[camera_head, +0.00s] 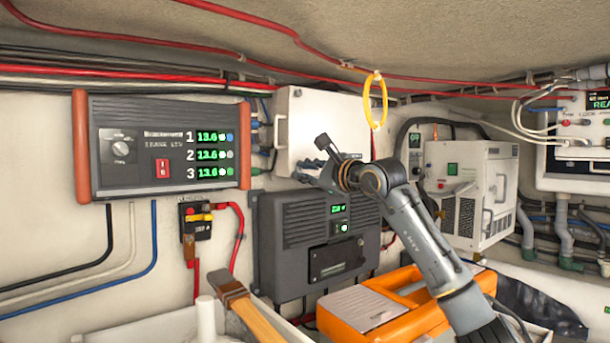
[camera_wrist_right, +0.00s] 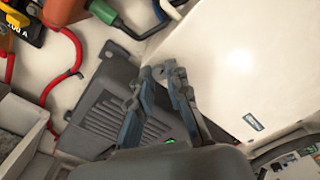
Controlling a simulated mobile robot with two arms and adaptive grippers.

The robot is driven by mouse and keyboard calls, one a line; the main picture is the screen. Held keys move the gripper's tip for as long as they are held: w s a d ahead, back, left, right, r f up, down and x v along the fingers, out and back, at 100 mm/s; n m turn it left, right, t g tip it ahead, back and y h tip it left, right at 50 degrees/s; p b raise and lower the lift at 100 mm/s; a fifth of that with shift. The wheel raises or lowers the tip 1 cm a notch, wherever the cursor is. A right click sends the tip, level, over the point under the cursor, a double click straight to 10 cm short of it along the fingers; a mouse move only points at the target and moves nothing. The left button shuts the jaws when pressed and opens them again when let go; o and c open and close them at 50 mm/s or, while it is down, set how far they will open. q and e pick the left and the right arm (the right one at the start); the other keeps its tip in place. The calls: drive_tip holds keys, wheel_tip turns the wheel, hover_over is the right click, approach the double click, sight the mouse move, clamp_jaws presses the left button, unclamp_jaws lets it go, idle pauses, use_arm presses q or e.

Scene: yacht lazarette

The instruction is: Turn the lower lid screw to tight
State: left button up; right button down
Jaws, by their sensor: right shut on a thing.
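The white wall box (camera_head: 300,118) hangs in the middle of the head view; its pale lid (camera_wrist_right: 235,60) fills the right of the wrist view. My right gripper (camera_head: 326,148) is at the lower part of this box. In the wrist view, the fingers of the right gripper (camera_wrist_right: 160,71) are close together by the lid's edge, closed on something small. I take it to be the lower lid screw, but the fingertips hide it. Its turn position cannot be told. My left gripper is not in view.
A dark grey unit (camera_head: 310,245) sits just below the white box. An orange toolbox (camera_head: 355,312) and a wooden-handled tool (camera_head: 250,310) are below. A battery panel (camera_head: 160,150) is on the left wall.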

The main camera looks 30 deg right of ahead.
drive_tip(key=shift+m, duration=1.1)
drive_tip(key=c, duration=1.3)
unclamp_jaws()
drive_tip(key=s+d, duration=0.1)
drive_tip(key=s, duration=1.1)
